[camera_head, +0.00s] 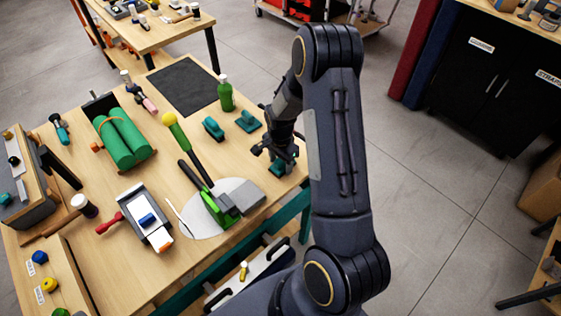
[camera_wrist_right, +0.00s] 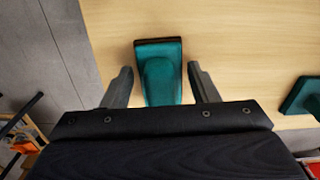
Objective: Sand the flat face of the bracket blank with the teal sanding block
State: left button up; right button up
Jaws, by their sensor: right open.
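A teal sanding block (camera_wrist_right: 160,75) with a raised grip and a dark edge lies on the wooden table. In the wrist view it sits between the two parted fingers of my right gripper (camera_wrist_right: 160,72), with a gap on each side. In the head view my right gripper (camera_head: 274,152) is low over the table's right edge and partly hides the block (camera_head: 278,170). A grey piece (camera_head: 243,199), which looks like the bracket blank, is at a green holder (camera_head: 216,208) on a pale round mat (camera_head: 190,231). My left gripper is not in view.
Two more teal tools, one at left (camera_head: 212,128) and one at right (camera_head: 248,121), stand near a green bottle (camera_head: 225,93). A yellow-tipped green tool (camera_head: 182,138) rises behind the mat. Green rolls (camera_head: 125,137) lie at left. A dark mat (camera_head: 183,86) at the back is bare.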

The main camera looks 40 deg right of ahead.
jog(key=shift+r+p, duration=0.3)
jog(key=shift+r, duration=0.35)
grip_shut()
dwell(0.4)
jog(key=shift+r+p, duration=1.9)
jog(key=shift+r, duration=1.1)
